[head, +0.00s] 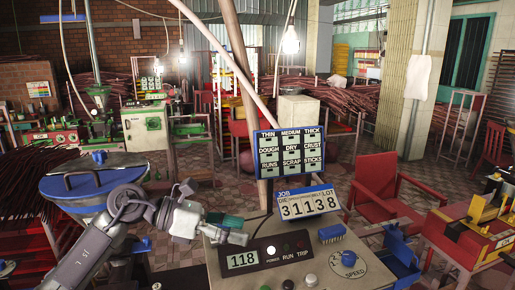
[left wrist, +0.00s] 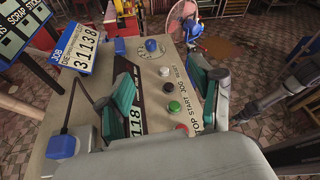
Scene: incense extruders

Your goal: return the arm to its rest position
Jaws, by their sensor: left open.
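My left arm comes in from the lower left in the head view. Its left gripper (head: 228,230) is at the left edge of a beige control console (head: 217,266), beside the job sign. In the left wrist view the teal-tipped fingers of this gripper (left wrist: 163,88) are spread apart with nothing between them. Console buttons show beyond and between them, including a green button (left wrist: 174,107) and a red button (left wrist: 181,128). Whether the fingers touch the console I cannot tell. My right gripper is not in view.
The console carries a display reading 118 (head: 242,260), a speed dial (head: 348,262), a job number sign (head: 307,203) and a blue label board (head: 285,152). A blue-lidded drum (head: 97,178) stands behind my left arm. A red chair (head: 385,188) stands right of the console.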

